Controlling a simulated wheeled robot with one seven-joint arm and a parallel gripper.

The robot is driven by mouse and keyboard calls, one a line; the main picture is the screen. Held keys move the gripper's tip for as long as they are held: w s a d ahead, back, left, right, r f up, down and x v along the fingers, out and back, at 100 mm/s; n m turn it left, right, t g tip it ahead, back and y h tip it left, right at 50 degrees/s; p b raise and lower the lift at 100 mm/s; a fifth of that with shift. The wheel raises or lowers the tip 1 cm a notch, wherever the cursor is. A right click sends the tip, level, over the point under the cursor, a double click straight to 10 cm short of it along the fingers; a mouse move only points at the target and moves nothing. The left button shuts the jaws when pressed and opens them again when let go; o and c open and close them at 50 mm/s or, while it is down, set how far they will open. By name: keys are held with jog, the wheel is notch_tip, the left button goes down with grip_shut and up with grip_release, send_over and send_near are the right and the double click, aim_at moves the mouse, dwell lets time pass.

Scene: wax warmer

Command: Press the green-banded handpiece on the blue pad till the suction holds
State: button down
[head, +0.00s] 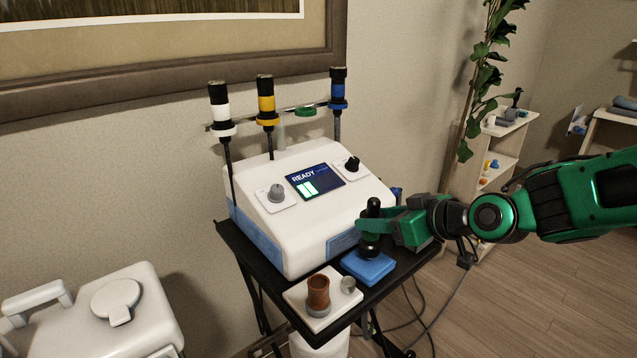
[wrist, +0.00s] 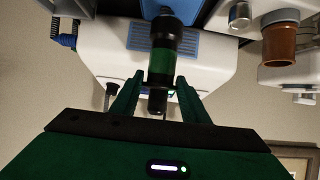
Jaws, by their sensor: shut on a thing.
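The green-banded handpiece (head: 373,208) is black and roughly upright. Its green band (wrist: 162,62) shows in the wrist view, beyond my fingers. My gripper (wrist: 158,92) is shut on the handpiece's body; in the head view my gripper (head: 374,228) comes in from the right and covers part of it. The handpiece's wide lower end is over the blue pad (head: 381,271), at or very near its surface. I cannot tell whether it touches or is pressed in. The pad lies on the black cart top, and its edge shows in the wrist view (wrist: 196,14).
The white machine (head: 300,220) stands behind the pad; its screen (head: 315,182) reads READY. White, yellow and blue handpieces hang on its rack, beside an empty green holder (head: 306,111). A brown cup (head: 318,291) and a metal cylinder (head: 348,284) stand left of the pad.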

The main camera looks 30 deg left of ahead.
aim_at(378, 205)
jog(key=shift+r, duration=1.8)
